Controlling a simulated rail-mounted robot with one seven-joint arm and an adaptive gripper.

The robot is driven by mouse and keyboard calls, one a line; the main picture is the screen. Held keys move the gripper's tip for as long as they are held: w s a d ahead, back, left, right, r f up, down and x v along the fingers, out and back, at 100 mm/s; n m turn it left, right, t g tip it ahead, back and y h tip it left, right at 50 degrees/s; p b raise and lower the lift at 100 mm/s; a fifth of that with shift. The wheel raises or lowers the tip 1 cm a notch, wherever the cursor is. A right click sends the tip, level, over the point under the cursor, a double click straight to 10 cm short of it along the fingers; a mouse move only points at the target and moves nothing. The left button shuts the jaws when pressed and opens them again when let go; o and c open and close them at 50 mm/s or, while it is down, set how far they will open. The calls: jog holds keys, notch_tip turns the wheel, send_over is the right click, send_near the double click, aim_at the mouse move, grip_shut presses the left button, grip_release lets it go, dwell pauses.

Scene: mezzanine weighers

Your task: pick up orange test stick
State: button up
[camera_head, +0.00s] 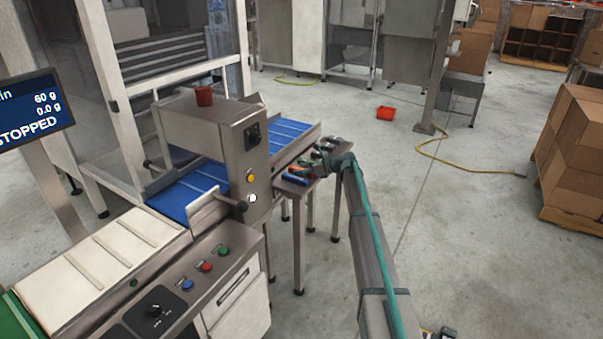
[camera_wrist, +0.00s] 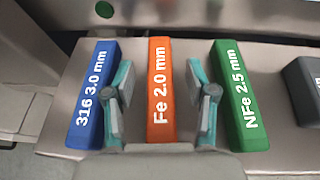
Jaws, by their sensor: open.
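The orange test stick (camera_wrist: 161,88), marked "Fe 2.0 mm", lies on a small metal shelf in the wrist view, between a blue stick and a green stick. My gripper (camera_wrist: 160,95) is open, with one finger to each side of the orange stick. The fingers appear in the gaps beside it; whether they touch it I cannot tell. In the head view my gripper (camera_head: 319,168) is over the shelf, and the orange stick is mostly hidden there.
The blue stick (camera_wrist: 94,95) is close left of my fingers and the green stick (camera_wrist: 238,95) close right. A dark grey stick (camera_wrist: 305,88) lies farther right. The metal shelf (camera_wrist: 62,132) stands beside the conveyor machine (camera_head: 205,135).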

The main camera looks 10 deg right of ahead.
jog(key=shift+w+a+f, duration=0.1)
jog(key=shift+a, duration=0.05)
grip_shut()
dwell(0.4)
